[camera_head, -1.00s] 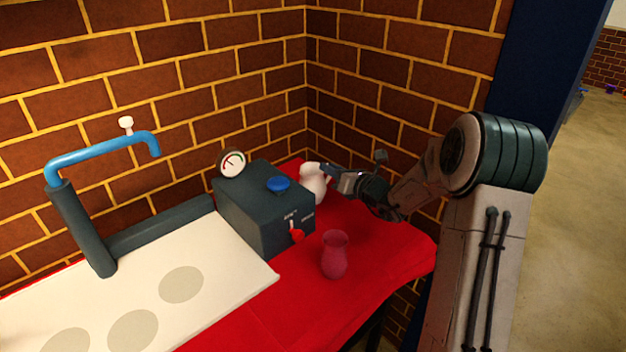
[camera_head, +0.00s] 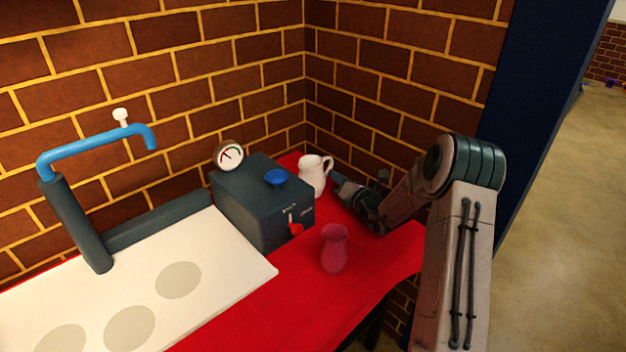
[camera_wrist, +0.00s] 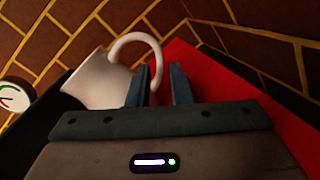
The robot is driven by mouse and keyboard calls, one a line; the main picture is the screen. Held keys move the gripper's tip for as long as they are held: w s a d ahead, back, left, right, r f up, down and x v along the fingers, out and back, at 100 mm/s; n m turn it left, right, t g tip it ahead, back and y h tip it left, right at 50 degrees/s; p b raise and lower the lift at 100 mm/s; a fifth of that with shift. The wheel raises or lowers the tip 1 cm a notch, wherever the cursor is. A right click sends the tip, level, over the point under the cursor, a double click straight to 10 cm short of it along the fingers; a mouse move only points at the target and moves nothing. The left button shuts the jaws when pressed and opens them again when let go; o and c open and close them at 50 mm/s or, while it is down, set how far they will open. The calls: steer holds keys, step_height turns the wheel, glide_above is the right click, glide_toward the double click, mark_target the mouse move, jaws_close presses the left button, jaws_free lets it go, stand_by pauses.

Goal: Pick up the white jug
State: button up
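The white jug (camera_head: 311,178) stands upright at the back of the red-covered table, partly behind the dark box. Its curved handle points right, toward my gripper (camera_head: 338,182), which is low on the jug's right side. In the wrist view the jug (camera_wrist: 98,80) fills the left, and its handle loops over toward my fingers. My gripper (camera_wrist: 158,85) is open there, and the handle's outer side appears in the gap between the two fingers. I cannot tell whether the fingers touch it. The lower handle is hidden.
A pink vase (camera_head: 334,250) stands in front. Brick walls close off the back. The red table (camera_head: 285,300) is bare near the front.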

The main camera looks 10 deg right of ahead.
mark_target(329, 166)
steer(key=x, duration=0.5)
steer(key=shift+w, duration=0.15)
steer(key=shift+c, duration=0.3)
jaws_close()
steer(key=shift+r, duration=0.1)
stand_by(0.9)
